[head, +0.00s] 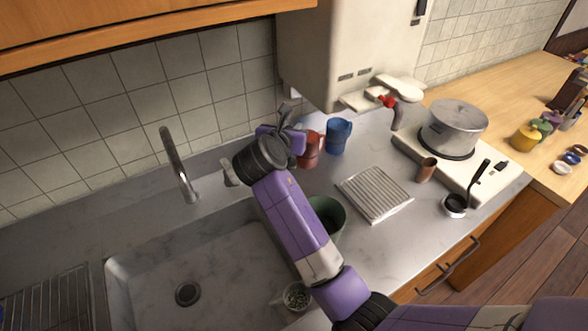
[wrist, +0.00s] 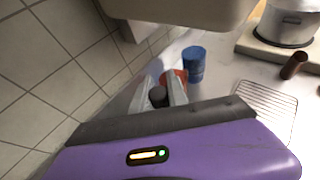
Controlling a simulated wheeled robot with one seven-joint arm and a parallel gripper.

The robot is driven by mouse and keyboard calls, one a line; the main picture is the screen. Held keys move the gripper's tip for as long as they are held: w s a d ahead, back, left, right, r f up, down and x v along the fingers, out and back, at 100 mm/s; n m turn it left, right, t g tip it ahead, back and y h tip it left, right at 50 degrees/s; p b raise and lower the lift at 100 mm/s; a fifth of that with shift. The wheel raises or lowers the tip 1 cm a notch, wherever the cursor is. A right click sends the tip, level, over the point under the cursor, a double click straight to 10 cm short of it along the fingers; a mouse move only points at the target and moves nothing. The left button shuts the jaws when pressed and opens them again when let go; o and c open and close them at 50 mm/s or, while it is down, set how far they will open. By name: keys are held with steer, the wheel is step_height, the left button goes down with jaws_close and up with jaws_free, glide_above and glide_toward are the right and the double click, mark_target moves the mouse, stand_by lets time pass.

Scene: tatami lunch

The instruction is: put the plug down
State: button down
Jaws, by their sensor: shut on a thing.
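The plug shows as a small dark piece (wrist: 158,97) between the two grey fingers of my gripper (wrist: 160,86) in the wrist view. My gripper is shut on it. In the head view my gripper (head: 287,122) is near the tiled wall, to the left of the red mug. The plug cannot be made out clearly in the head view.
A red mug (head: 311,151) and a blue mug (head: 338,134) stand close to the right of my gripper. A white wall unit (head: 345,45) hangs above. The sink (head: 212,262), green container (head: 327,212) and ribbed tray (head: 374,193) lie nearer. A pot (head: 453,127) stands right.

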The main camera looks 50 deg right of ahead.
mark_target(292, 163)
step_height(292, 163, down, 12)
steer(key=shift+f, duration=0.25)
stand_by(0.4)
steer(key=c, duration=1.3)
jaws_free()
steer(key=shift+f, duration=0.1)
steer(key=v, duration=1.2)
steer(key=shift+b, duration=0.35)
